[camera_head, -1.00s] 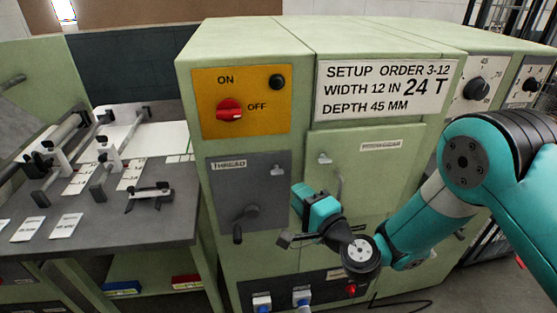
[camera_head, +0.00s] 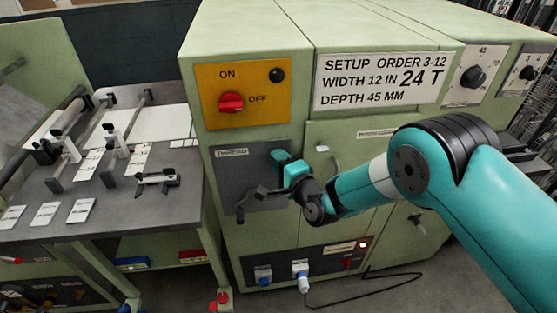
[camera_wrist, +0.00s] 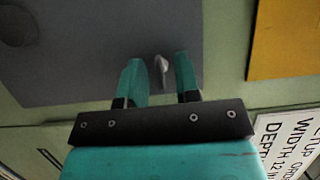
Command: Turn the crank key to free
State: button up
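The crank key is a small pale grey tab (camera_wrist: 161,70) on the dark grey panel, seen in the wrist view between my fingertips. My gripper (camera_wrist: 158,76) is open around it, with a visible gap on each side. In the head view my gripper (camera_head: 274,176) is at the right side of the panel marked THREAD (camera_head: 229,170) and hides the key. The black crank handle (camera_head: 241,207) on that panel is partly visible, just left of my gripper.
Above the panel is a yellow plate (camera_head: 244,78) with a red ON/OFF knob (camera_head: 231,103). A white setup sign (camera_head: 381,80) is to its right. A small door handle (camera_head: 322,149) is near my arm. A grey bench (camera_head: 120,220) with fixtures stands at the left.

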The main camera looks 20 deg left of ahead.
grip_shut()
jog(key=n+h+b, duration=0.1)
jog(key=n+b, duration=0.1)
jog(key=n+h+b, duration=0.1)
jog(key=n+b, duration=0.1)
jog(key=n, duration=0.1)
jog(key=shift+a+n+g, duration=0.1)
jog(key=shift+n+g, duration=0.2)
jog(key=shift+g, duration=0.1)
jog(key=shift+s+a+r+n+t+h+b, duration=0.1)
jog(key=shift+n+t+h+b, duration=0.35)
jog(key=shift+n+h+b, duration=1.35)
jog(key=shift+r+n+t+h+b, duration=0.1)
jog(key=shift+n+t+h+b, duration=0.6)
jog(key=shift+n+b, duration=1.85)
jog(key=shift+m+g+h+b, duration=0.25)
jog(key=shift+m+h+b, duration=0.05)
jog(key=shift+m, duration=0.05)
